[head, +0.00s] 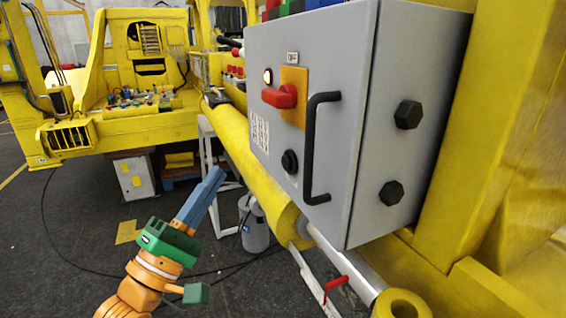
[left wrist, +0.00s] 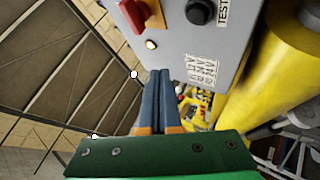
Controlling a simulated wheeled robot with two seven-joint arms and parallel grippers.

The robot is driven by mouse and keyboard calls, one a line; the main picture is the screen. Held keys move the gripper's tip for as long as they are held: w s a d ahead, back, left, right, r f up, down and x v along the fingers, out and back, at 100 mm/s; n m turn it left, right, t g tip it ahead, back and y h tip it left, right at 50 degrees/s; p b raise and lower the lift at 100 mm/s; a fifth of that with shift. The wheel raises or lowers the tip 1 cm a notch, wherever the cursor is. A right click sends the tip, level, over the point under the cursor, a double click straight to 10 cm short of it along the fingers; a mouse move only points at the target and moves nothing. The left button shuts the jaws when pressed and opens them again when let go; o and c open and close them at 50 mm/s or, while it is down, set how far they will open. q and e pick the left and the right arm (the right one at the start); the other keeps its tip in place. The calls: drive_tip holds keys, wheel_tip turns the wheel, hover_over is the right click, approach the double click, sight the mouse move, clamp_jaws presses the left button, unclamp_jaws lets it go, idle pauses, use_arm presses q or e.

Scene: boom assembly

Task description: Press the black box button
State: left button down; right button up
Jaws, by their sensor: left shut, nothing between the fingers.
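A grey control box (head: 315,120) stands at the right in the head view. Its round black button (head: 289,161) sits low on the front face, left of the black handle. In the left wrist view the black button (left wrist: 200,11) is at the top edge, beside a label reading TEST. My left gripper (head: 217,173) is shut and empty, its blue fingers together and pointing up toward the box. It is left of and slightly below the button, apart from it in the head view. In the left wrist view the fingertips (left wrist: 160,72) lie below and left of the button.
A red rotary switch (head: 281,97) on a yellow plate and a white button (head: 267,76) are above the black button. The black handle (head: 317,147) sticks out right of it. A yellow cylinder (head: 245,160) runs below the box. Dark floor lies left.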

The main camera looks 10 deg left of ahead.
sight(288, 163)
use_arm(q)
drive_tip(key=w+d+p, duration=0.1)
drive_tip(key=w+d, duration=0.3)
drive_tip(key=d, duration=0.3)
drive_tip(key=shift+w+d, duration=0.15)
drive_tip(key=shift+w, duration=0.25)
drive_tip(key=shift+w+d, duration=0.1)
idle(1.6)
drive_tip(key=shift+w+d, duration=0.15)
drive_tip(key=shift+d, duration=0.1)
drive_tip(key=shift+w+d, duration=0.25)
drive_tip(key=shift+d, duration=0.1)
idle(1.1)
drive_tip(key=shift+a+p, duration=0.1)
drive_tip(key=shift+p, duration=0.2)
drive_tip(key=shift+s+a, duration=0.5)
drive_tip(key=shift+a, duration=0.05)
